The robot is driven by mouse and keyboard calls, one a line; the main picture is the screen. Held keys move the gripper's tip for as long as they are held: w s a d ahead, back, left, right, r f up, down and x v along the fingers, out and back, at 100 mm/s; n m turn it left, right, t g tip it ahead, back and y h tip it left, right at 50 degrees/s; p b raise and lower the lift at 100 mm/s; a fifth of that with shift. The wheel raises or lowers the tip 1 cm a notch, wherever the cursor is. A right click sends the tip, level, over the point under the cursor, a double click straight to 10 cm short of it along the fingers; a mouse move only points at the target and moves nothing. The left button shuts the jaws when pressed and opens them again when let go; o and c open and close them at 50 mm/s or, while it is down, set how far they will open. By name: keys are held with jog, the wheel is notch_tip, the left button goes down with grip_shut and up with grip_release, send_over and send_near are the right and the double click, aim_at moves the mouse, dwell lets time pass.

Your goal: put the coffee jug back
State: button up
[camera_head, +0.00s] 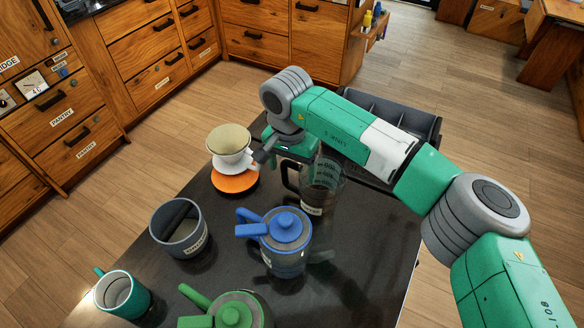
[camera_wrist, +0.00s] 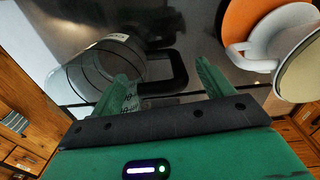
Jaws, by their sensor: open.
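The coffee jug (camera_head: 325,190) is clear glass with a black handle and stands upright on the dark counter, partly hidden behind my arm. In the wrist view the jug (camera_wrist: 100,68) is at the left, with its handle toward the space between my fingers. My gripper (camera_wrist: 165,78) is open, with its fingers to either side of the handle. It seems to hold nothing; I cannot tell whether the fingers touch the handle. In the head view my gripper (camera_head: 281,156) is above and beside the jug's handle side.
A white dripper (camera_head: 230,145) with a cream filter stands on an orange disc (camera_head: 236,182), left of the jug. A blue-lidded pot (camera_head: 287,240), a grey bin (camera_head: 180,230), a green-lidded pot (camera_head: 235,310) and a green mug (camera_head: 122,296) stand nearer. A dark divided tray (camera_head: 428,128) is behind my arm.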

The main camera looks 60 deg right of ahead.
notch_tip(320, 180, up, 11)
jog(key=b, duration=0.1)
jog(key=shift+w+r+b, duration=0.2)
jog(key=shift+w+b, duration=0.05)
jog(key=shift+b, duration=0.05)
